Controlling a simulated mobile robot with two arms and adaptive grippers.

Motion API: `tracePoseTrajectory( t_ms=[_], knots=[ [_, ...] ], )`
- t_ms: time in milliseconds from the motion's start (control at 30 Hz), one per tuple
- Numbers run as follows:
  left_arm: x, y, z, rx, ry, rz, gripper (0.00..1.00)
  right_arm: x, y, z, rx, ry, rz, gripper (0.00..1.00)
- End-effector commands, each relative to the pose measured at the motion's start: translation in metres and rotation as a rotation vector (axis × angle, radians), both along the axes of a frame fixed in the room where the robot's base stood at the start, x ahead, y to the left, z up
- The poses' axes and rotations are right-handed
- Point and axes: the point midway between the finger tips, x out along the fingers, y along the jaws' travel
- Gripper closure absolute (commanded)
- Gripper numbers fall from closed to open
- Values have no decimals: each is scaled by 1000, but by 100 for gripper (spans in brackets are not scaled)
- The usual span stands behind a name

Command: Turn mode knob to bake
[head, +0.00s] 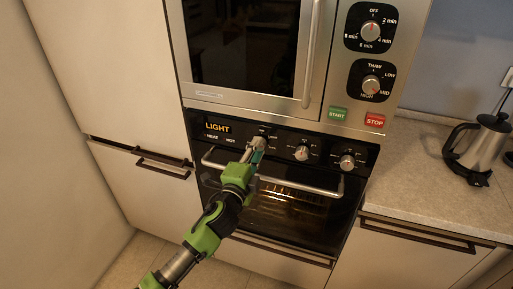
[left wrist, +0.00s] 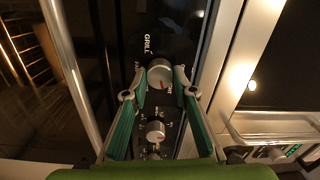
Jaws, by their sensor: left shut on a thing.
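The mode knob (head: 259,142) is the leftmost of the silver knobs on the black oven panel. In the left wrist view this round knob (left wrist: 159,76) has a "GRILL" label beside it, with other lettering partly hidden by the fingers. A red mark on its face points to the lower right in that view, toward partly hidden lettering. My left gripper (head: 256,151) is at the knob, its two teal fingers (left wrist: 159,82) on either side of it, shut on it. My right gripper is in neither view.
Two more knobs (head: 301,152) (head: 347,161) sit to the right on the panel. The oven door handle (head: 300,188) runs just below, near my left arm. A microwave (head: 250,45) is above. A kettle (head: 484,145) stands on the counter at right.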

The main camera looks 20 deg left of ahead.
Motion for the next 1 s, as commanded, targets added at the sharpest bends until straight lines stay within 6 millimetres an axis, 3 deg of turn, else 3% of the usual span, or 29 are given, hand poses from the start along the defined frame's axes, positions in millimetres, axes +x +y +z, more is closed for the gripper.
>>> tracePoseTrajectory(
  t_ms=[600, 1000],
  knots=[
    [0, 0, 0, 566, -17, 0, 96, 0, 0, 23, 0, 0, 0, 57],
    [0, 1, -1, 778, -24, -1, 96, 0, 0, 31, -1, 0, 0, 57]
  ],
)
